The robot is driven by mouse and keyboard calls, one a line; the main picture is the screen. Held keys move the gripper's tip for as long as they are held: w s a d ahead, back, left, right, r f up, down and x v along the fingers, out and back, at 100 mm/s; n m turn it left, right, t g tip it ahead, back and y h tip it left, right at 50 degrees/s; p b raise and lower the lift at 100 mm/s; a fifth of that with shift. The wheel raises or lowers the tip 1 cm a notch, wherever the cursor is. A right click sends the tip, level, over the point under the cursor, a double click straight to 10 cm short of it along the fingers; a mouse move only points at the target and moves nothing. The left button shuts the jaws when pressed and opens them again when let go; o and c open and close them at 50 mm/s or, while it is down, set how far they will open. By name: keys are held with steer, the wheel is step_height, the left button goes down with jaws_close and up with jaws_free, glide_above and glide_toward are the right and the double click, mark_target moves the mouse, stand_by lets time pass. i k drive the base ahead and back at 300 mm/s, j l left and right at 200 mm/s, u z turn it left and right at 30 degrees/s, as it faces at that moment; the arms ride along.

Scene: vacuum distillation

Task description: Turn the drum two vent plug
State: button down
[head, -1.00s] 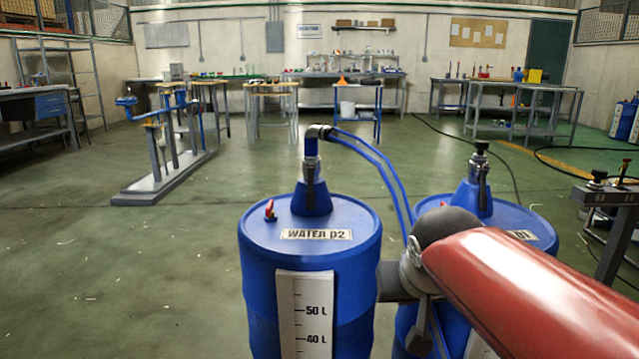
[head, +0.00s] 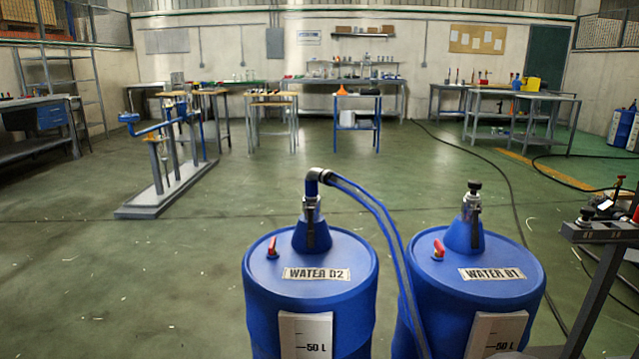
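Drum two (head: 311,271), a blue barrel labelled WATER D2, stands at the bottom centre of the head view. Its small red vent plug (head: 272,247) stands up from the left of its lid, beside the cone-shaped neck. A blue hose (head: 372,207) leaves an elbow on top of that neck and hangs down to the right. My gripper is not in view, and nothing touches the vent plug in the picture.
A second blue drum (head: 475,268), labelled WATER D1, stands close on the right with its own red plug (head: 438,249) and a black cap (head: 473,187). A dark metal stand (head: 600,232) is at the right edge. The floor left of drum two is clear.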

mark_target(272, 250)
steer(key=i+u, duration=0.1)
steer(key=i, duration=1.15)
